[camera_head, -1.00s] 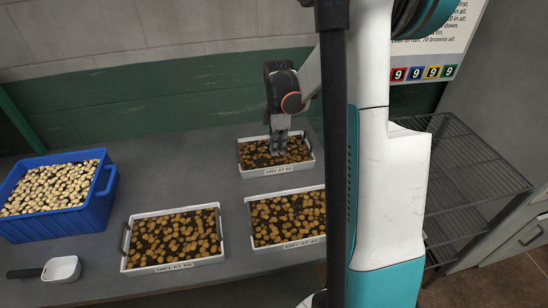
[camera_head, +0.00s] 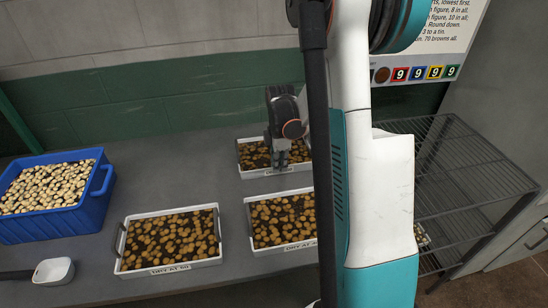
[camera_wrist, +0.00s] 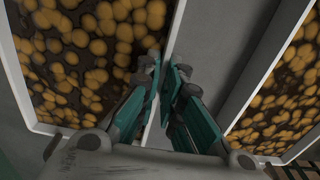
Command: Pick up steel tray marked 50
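The steel tray marked 50 (camera_head: 243,168) is the back tray on the counter. It is pale-rimmed, full of round brown pieces in dark stuff, with a "DRY AT 50" label on its front wall. My gripper (camera_head: 280,166) points down at this front wall, near the label. In the wrist view the tray's wall (camera_wrist: 178,22) runs up between my fingers (camera_wrist: 167,68). The fingers are a small gap apart, one on either side of the wall; firm contact cannot be made out. My gripper hides part of the contents.
Two similar trays stand in front: a left one (camera_head: 172,268) and a right one (camera_head: 247,222), partly behind my arm. A blue crate (camera_head: 50,224) of pale pieces and a white scoop (camera_head: 54,271) are at left. A wire rack (camera_head: 465,185) is at right. Bare counter (camera_head: 190,165) lies left of the back tray.

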